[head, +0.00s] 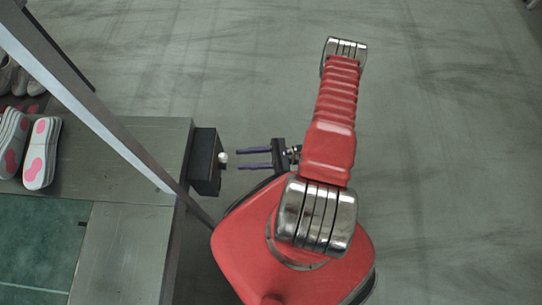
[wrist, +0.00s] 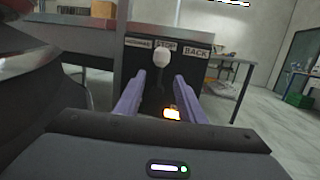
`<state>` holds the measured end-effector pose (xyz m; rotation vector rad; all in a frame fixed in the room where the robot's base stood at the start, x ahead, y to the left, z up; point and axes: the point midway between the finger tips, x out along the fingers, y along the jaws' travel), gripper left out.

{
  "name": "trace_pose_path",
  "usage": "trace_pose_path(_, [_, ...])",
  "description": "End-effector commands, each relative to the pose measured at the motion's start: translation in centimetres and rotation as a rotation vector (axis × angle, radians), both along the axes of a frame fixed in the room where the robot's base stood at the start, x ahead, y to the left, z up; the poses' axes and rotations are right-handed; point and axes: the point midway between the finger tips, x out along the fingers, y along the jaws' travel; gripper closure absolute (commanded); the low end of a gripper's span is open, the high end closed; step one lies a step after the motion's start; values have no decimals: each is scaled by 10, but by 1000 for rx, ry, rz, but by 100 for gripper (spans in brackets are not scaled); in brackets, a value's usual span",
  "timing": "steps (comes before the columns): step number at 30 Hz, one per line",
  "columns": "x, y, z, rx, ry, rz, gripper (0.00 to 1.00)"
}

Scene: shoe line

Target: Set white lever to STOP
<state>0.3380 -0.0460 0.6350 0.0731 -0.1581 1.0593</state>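The white lever has a round white knob (wrist: 161,59) on a dark stem, in front of a black control box (wrist: 134,75) in the wrist view. Labels on the box read STOP (wrist: 166,46) in the middle, BACK (wrist: 196,51) at right and a blurred word at left. The knob stands just below the STOP label in this view; its exact setting is hard to tell. In the head view the knob (head: 223,157) sticks out from the box (head: 205,160). My gripper (head: 239,158) is open and empty, its purple fingers pointing at the knob, a short gap away.
The box is fixed to the side of a grey bench (head: 150,140). A slanted metal post (head: 100,115) rises by it. White-and-pink shoe soles (head: 42,152) lie on the bench at left. An orange light (wrist: 171,114) glows below the knob. The floor at right is clear.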

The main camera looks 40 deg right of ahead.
Motion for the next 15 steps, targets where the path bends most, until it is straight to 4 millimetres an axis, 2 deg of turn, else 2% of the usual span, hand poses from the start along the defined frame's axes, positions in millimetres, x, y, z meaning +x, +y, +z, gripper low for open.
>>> trace_pose_path(15, [-33,-60,-12,-2,-1,-3,64])
